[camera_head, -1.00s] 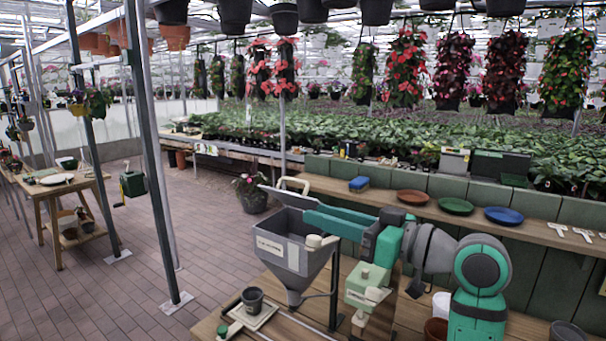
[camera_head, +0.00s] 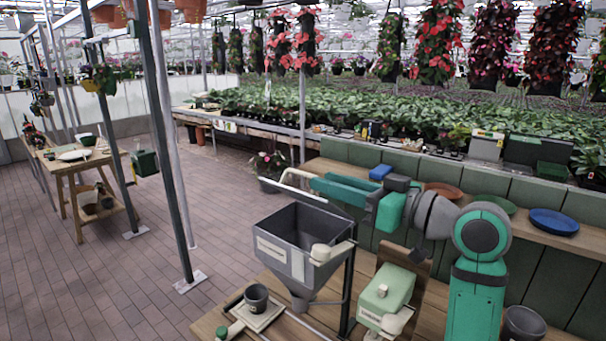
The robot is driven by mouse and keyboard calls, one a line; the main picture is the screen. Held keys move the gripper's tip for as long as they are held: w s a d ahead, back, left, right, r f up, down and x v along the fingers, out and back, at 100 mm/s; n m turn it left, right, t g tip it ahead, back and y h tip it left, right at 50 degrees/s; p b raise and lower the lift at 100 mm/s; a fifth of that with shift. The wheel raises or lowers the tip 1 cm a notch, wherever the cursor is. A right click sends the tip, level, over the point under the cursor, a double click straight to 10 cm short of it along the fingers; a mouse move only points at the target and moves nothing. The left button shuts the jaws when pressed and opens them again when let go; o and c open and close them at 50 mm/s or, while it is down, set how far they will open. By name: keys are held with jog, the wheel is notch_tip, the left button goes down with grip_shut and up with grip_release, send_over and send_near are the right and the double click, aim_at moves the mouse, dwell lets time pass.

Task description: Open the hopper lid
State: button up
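The grey hopper (camera_head: 285,262) stands on its dark frame at the front of the wooden bench, and I see into its dark, empty-looking interior. Its lid (camera_head: 303,199) is raised at the back rim, steeply tilted and seen nearly edge-on, with a cream bar handle (camera_head: 290,173) on top. My gripper (camera_head: 318,184) is above the hopper's back right, its teal fingers pointing left by the lid. The fingertips overlap the lid's right end in view; I cannot tell whether they touch it. The gap between the fingers is unclear.
A green-cream machine (camera_head: 385,290) stands right of the hopper, under my arm. A dark cup (camera_head: 256,296) sits on a pale plate in front of the spout. A metal post (camera_head: 165,130) rises at left.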

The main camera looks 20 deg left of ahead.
aim_at(304, 175)
jog(key=x, duration=0.7)
grip_shut()
